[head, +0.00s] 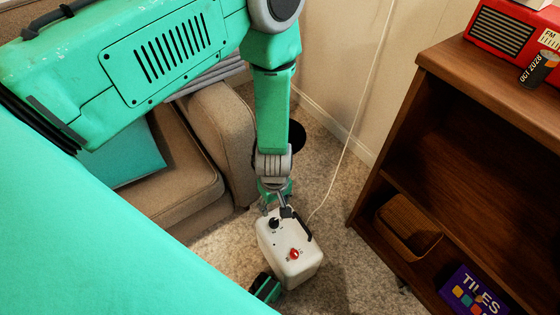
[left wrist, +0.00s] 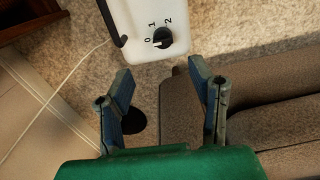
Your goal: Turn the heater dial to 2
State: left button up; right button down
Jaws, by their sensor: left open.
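The white heater (head: 275,248) stands on the carpet in the head view, with a black dial (head: 274,223), a red button (head: 294,254) and a black handle (head: 302,226) on top. In the left wrist view the dial (left wrist: 162,38) sits among the numbers 0, 1 and 2. A small pale mark shows on its side toward 0, but its exact setting is hard to read. My left gripper (head: 281,207) is above the heater's far edge in the head view. In the left wrist view it (left wrist: 161,85) is open and empty, its fingers apart from the dial.
A beige sofa (head: 190,165) is left of the heater. A wooden shelf (head: 400,115) stands at the right, holding a basket (head: 408,226), a TILES box (head: 475,290) and a red radio (head: 500,32). A white cord (head: 346,150) runs up along the wall.

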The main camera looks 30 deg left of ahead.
aim_at(274, 220)
pick_arm(q)
jog(key=f+b, duration=0.1)
jog(key=f, duration=0.2)
jog(key=f+b, duration=0.2)
jog(key=f, duration=0.2)
jog(key=a+f+b, duration=0.1)
jog(key=f, duration=0.2)
jog(key=shift+f, duration=0.4)
jog(key=shift+s+f+b, duration=0.1)
jog(key=shift+f+b, duration=0.2)
jog(key=shift+d+f, duration=0.2)
jog(key=shift+d, duration=0.15)
jog(key=shift+a, duration=0.1)
jog(key=shift+c, duration=0.5)
jog(key=shift+a, duration=0.1)
grip_shut()
